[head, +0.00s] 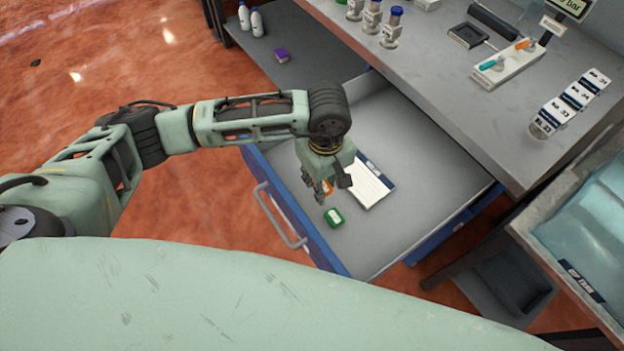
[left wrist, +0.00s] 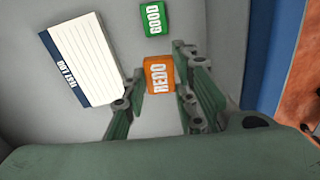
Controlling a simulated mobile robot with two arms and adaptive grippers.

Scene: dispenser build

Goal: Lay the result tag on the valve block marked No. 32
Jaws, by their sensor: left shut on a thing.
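My left gripper (head: 326,190) is down inside the open drawer, shut on the orange tag marked REDO (left wrist: 159,75). The orange tag also shows between the fingers in the head view (head: 327,187). A green tag marked GOOD (head: 334,216) lies on the drawer floor beside the gripper; it also shows in the left wrist view (left wrist: 152,19). White numbered blocks (head: 577,96) stand in a row at the right of the bench. Their print is small; 31 and 33 seem readable, but I cannot surely tell which is No. 32. My right gripper is out of view.
A lined test log card (head: 371,186) lies in the drawer (head: 420,150) next to the gripper. Above, the bench (head: 440,75) holds blue-capped vials (head: 391,28), a dark square tray (head: 468,36) and a fixture with teal and orange handles (head: 507,66). A dip tank (head: 585,240) stands at right.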

